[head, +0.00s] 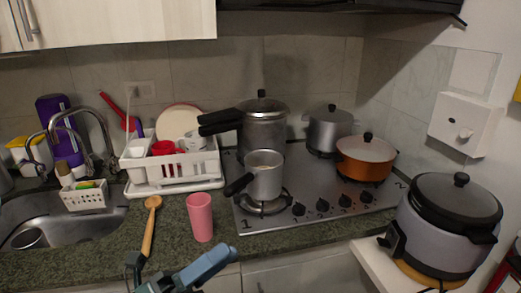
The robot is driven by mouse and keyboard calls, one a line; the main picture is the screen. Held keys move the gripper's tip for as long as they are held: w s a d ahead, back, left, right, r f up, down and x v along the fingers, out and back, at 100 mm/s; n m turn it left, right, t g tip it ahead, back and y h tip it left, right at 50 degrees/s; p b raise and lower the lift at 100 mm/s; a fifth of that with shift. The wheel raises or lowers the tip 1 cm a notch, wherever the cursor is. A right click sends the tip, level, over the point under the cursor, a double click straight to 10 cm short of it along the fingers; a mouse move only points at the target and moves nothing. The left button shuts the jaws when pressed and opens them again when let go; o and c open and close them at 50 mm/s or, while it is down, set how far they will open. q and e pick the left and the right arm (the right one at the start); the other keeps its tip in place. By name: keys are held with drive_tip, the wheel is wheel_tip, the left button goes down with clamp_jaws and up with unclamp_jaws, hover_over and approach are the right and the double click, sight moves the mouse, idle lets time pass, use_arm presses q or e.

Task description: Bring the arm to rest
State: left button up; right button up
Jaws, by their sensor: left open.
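My left gripper (182,262) shows at the bottom edge of the head view, in front of the counter's front edge. Its jaws are open and I see nothing between them. A pink cup (200,217) stands upright on the counter just beyond it, apart from it. A wooden spoon (150,226) lies on the counter to the left of the cup, its handle end close to the gripper. Most of my left arm is cut off by the frame. My right gripper is not in view.
The stove (330,208) holds a small saucepan (266,175), a pressure cooker (262,127), a grey pot (328,128) and an orange pot (365,158). A rice cooker (440,235) stands at right. A dish rack (172,172) and sink (70,220) are at left.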

use_arm(q)
drive_tip(key=w+a+f+n+t+y, duration=0.1)
drive_tip(key=a+f+n+t+y, duration=0.25)
drive_tip(key=f+n+y, duration=0.7)
drive_tip(key=a+f+n+t+y, duration=0.2)
drive_tip(key=a+f+n+y, duration=0.35)
drive_tip(key=n, duration=0.95)
drive_tip(key=s+d+f+n+g+y+p, duration=0.1)
drive_tip(key=s+f+n+g, duration=0.5)
drive_tip(key=f, duration=0.8)
drive_tip(key=s+n, duration=0.2)
drive_tip(key=shift+s+d, duration=0.15)
drive_tip(key=shift+s, duration=0.25)
